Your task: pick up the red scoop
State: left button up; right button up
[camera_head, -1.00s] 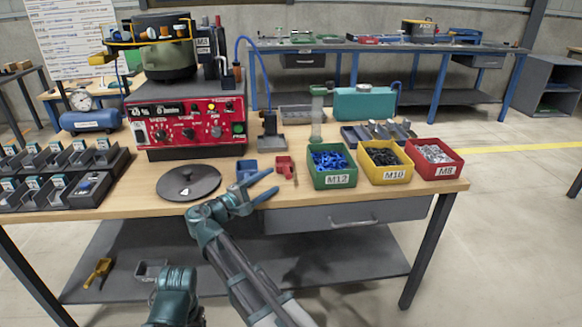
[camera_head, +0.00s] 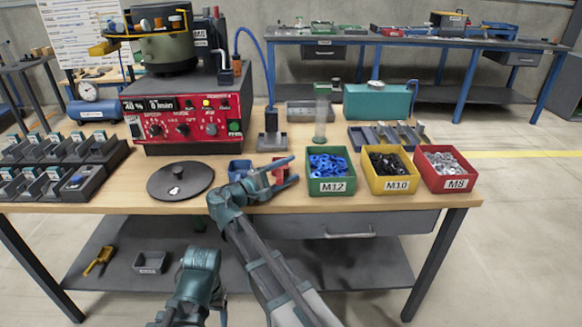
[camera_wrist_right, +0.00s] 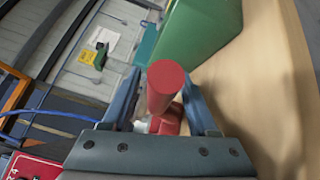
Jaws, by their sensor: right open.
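The red scoop (camera_head: 280,170) stands on the wooden table, just left of the green M12 bin. It is partly hidden by my right gripper (camera_head: 291,170) in the head view. In the right wrist view the end of the scoop's round red handle (camera_wrist_right: 168,84) points toward the camera. The handle lies between the two blue-grey fingers of the right gripper (camera_wrist_right: 165,95), which are open on either side of it. I cannot tell whether a finger touches it. My left gripper does not show.
The green M12 bin (camera_head: 331,187), yellow M10 bin (camera_head: 393,185) and red M8 bin (camera_head: 447,184) stand to the right. A dark round lid (camera_head: 165,186) and the red control box (camera_head: 190,145) lie further left.

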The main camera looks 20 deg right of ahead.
jog(key=shift+w+d, duration=0.1)
jog(key=shift+c, duration=0.2)
grip_shut()
jog(key=shift+r, duration=0.2)
